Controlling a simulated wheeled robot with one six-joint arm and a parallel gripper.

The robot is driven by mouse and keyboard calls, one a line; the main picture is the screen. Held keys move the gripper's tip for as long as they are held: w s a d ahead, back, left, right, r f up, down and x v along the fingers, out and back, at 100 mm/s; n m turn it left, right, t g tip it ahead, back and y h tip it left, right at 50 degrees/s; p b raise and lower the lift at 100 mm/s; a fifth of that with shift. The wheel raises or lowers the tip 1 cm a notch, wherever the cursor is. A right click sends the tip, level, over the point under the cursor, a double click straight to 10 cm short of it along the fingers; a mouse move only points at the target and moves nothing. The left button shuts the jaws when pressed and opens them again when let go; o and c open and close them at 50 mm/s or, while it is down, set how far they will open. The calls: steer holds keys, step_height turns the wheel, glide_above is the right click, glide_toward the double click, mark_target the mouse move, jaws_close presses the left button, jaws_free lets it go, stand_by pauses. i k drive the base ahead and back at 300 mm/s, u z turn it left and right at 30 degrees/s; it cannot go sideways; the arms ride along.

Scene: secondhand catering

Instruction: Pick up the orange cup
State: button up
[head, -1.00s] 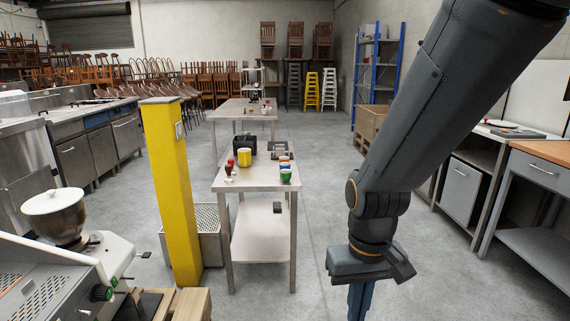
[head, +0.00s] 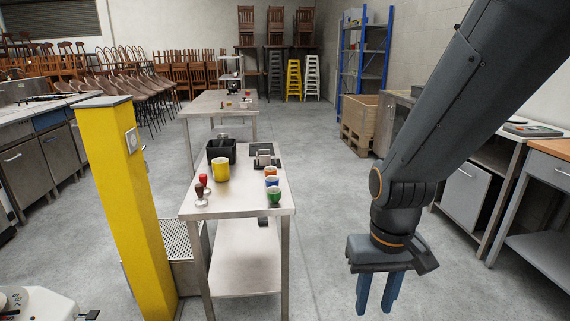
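A small orange cup (head: 270,171) stands on the steel table (head: 228,204), near its right edge. A blue cup (head: 272,181) and a green cup (head: 274,195) stand in front of it in a row and partly hide it. My gripper (head: 376,308) hangs pointing down to the right of the table, apart from the cups and nearer to me. Its two blue fingers are spread with a gap between them, and nothing shows in the gap.
A yellow container (head: 220,168), a black box (head: 221,150), and tampers with red (head: 203,179) and brown (head: 199,190) handles share the tabletop. A yellow post (head: 122,205) stands left of the table. The floor (head: 325,190) to the table's right is clear.

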mark_target(271, 173)
steer(key=u, duration=0.15)
steer(key=i, duration=1.8)
steer(key=u, duration=0.35)
